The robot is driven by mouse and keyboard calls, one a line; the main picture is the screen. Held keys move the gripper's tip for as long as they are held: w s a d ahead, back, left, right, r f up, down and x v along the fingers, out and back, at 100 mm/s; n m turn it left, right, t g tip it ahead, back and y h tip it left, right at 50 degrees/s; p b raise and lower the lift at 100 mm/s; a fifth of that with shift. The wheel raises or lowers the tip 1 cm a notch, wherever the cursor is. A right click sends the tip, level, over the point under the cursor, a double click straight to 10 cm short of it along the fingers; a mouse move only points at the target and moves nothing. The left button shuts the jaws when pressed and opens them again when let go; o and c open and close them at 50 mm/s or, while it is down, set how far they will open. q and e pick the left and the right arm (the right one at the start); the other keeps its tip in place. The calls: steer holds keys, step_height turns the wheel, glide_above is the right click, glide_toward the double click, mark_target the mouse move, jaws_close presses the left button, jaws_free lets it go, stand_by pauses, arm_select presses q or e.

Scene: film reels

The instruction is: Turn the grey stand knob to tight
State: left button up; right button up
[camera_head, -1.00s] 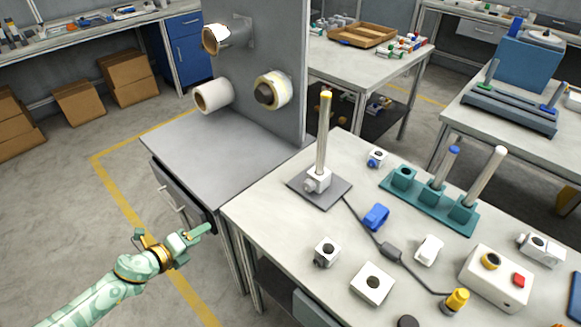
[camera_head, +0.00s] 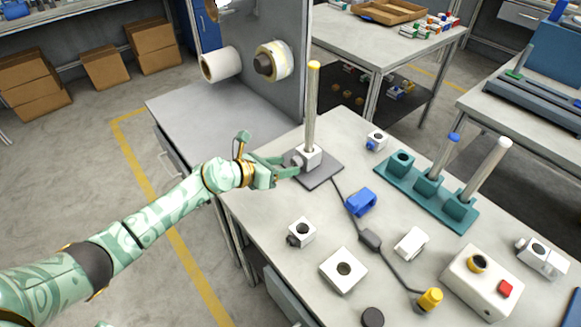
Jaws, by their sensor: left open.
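The stand is a white block (camera_head: 312,153) on a dark grey square plate (camera_head: 325,172), with an upright pole (camera_head: 311,105) with a yellow tip rising from it. The grey knob (camera_head: 297,160) is on the left side of the block, partly hidden by my fingers. My left gripper (camera_head: 290,165) reaches in from the left over the table's edge. It is open, its fingertips at the knob; I cannot tell whether they touch it. My right gripper is not in view.
On the white table (camera_head: 270,215) lie a blue clamp (camera_head: 361,202), several white blocks and a yellow-capped part (camera_head: 429,299) on a cable. A teal rack (camera_head: 428,190) with poles stands right of the stand. A grey panel with rolls (camera_head: 221,64) stands behind.

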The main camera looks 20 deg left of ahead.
mark_target(297, 162)
arm_select(q)
steer(key=shift+x, duration=1.1)
steer(key=shift+w+d+b, duration=0.1)
steer(key=shift+w+b, duration=0.05)
steer(key=shift+b, duration=0.15)
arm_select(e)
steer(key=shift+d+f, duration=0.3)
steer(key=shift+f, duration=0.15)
arm_select(q)
steer(key=c, duration=1)
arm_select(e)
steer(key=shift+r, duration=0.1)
